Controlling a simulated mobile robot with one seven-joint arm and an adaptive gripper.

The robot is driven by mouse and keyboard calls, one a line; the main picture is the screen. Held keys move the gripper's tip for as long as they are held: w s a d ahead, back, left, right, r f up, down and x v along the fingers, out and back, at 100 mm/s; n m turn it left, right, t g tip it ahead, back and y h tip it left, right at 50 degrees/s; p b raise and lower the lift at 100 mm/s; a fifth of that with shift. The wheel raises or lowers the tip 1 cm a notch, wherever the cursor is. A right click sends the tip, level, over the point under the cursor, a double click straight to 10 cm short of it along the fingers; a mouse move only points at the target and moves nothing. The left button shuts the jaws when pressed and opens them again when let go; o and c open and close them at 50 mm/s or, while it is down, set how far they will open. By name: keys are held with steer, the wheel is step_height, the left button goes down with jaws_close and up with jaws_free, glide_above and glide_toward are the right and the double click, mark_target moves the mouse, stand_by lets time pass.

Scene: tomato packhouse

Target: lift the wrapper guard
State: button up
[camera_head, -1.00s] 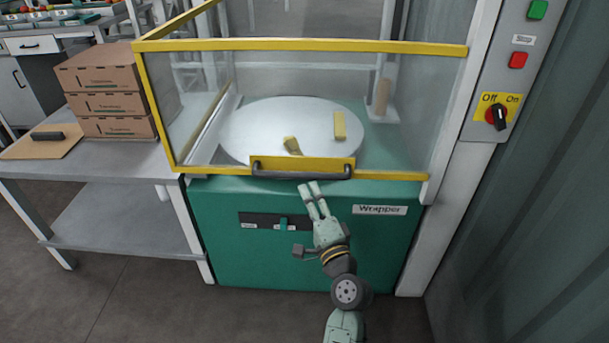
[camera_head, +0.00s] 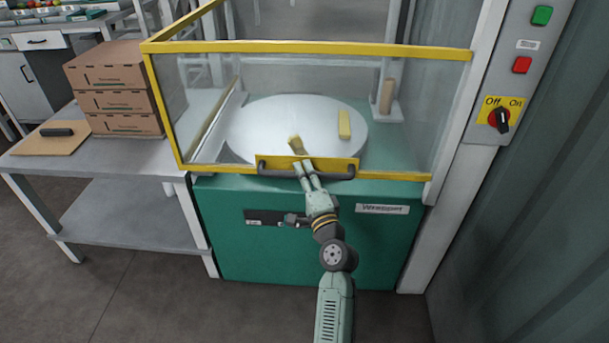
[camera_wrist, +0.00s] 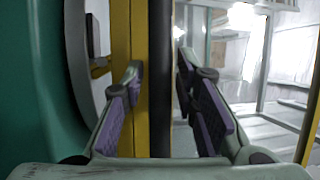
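The wrapper guard (camera_head: 310,46) has clear panels in a yellow frame and is down around the turntable, above the green wrapper body (camera_head: 240,250). Its dark handle (camera_head: 335,175) runs along a yellow plate on the bottom front rail. My gripper (camera_head: 303,168) is at the handle, left of its middle. In the wrist view the handle (camera_wrist: 160,80) stands upright between the spread fingers of my gripper (camera_wrist: 158,78). The fingers do not look closed on it, and the right finger shows a gap. Whether the left finger touches the yellow plate, I cannot tell.
Inside are a round white turntable (camera_head: 265,120) and a yellow block (camera_head: 344,125). At right a post carries green and red buttons and an Off/On knob (camera_head: 502,120). At left a grey table (camera_head: 110,165) holds stacked cardboard boxes (camera_head: 118,92).

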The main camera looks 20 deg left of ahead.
jaws_close()
stand_by(0.5)
